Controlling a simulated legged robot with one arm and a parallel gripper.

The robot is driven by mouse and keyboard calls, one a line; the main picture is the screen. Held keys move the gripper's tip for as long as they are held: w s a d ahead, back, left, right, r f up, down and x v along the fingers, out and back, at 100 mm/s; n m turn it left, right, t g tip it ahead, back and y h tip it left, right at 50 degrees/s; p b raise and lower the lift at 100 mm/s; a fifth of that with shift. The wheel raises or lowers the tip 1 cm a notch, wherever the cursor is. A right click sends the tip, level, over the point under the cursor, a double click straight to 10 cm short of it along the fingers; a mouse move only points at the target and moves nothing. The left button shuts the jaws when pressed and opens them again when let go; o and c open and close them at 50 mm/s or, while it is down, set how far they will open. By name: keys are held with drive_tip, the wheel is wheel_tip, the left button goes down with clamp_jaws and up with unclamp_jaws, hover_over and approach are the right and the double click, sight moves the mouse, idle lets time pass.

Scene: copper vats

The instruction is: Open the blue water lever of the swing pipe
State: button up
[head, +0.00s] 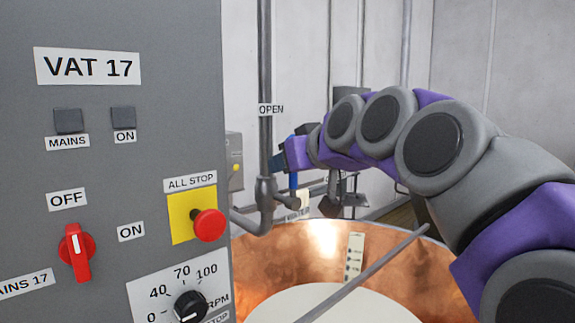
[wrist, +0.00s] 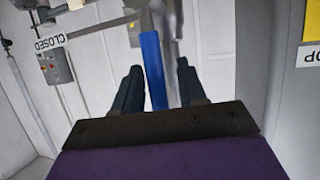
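The blue lever (head: 293,183) shows as a short blue piece just below my gripper, beside the grey swing pipe (head: 265,75). In the wrist view the blue lever (wrist: 152,68) runs lengthwise between my two dark fingers, nearer the left one, with the grey pipe behind its upper end. My gripper (head: 278,161) is at the pipe; its fingers also show in the wrist view (wrist: 159,70), spread apart with gaps beside the lever. Whether the lever lies fully between the fingertips or beyond them is hard to tell. The lever's pivot is partly hidden.
An OPEN label (head: 270,109) is on the pipe above my gripper. A CLOSED label (wrist: 48,44) appears upside down in the wrist view. The copper vat (head: 290,262) is below. The grey VAT 17 panel (head: 150,150), with its red stop button (head: 208,225), fills the left.

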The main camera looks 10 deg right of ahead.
drive_tip(key=shift+w+f, duration=0.35)
drive_tip(key=shift+w, duration=0.15)
drive_tip(key=shift+s+d+r, duration=0.1)
drive_tip(key=shift+s+r, duration=0.25)
drive_tip(key=shift+s, duration=0.45)
drive_tip(key=v, duration=1.5)
drive_tip(key=shift+s+d+p, duration=0.2)
drive_tip(key=shift+d+p, duration=0.25)
drive_tip(key=shift+r, duration=0.1)
